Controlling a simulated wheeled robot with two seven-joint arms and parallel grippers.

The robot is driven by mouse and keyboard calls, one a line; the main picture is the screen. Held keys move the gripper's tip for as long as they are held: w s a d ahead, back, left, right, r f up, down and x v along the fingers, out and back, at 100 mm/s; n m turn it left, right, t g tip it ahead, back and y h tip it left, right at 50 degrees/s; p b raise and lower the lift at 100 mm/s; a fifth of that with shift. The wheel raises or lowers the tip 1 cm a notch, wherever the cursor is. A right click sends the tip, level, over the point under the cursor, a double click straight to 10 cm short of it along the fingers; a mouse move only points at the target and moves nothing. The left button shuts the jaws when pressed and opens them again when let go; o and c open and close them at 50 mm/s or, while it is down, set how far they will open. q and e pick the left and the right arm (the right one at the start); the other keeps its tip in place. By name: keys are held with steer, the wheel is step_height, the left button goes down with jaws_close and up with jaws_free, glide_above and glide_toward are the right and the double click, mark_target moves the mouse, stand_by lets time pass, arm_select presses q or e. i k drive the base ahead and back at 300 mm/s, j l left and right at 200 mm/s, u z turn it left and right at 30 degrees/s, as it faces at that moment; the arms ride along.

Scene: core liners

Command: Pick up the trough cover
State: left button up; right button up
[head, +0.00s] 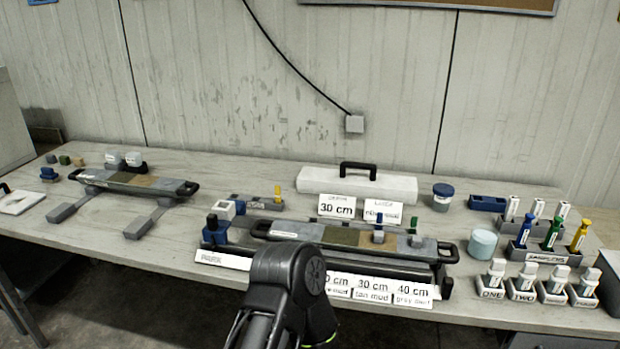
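The trough cover, which I take to be the long white lid (400,188) with a black handle (357,169) on top, stands at the back middle of the table. Two cards, one reading 30 cm, stand in front of it and hide part of its front face. Nothing touches its handle. A dark joint of one of my arms shows at the bottom middle, in front of the near core trough. Neither of my grippers can be seen.
A long core trough (345,238) with black end handles lies in front of the cover, with label cards (372,290) before it. Another trough (135,180) is at the left. Sample bottles and racks (540,255) crowd the right.

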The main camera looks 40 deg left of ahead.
mark_target(312, 180)
steer(key=u, duration=0.95)
steer(key=k+l+u, duration=0.2)
steer(key=u, duration=0.15)
steer(key=l, duration=0.1)
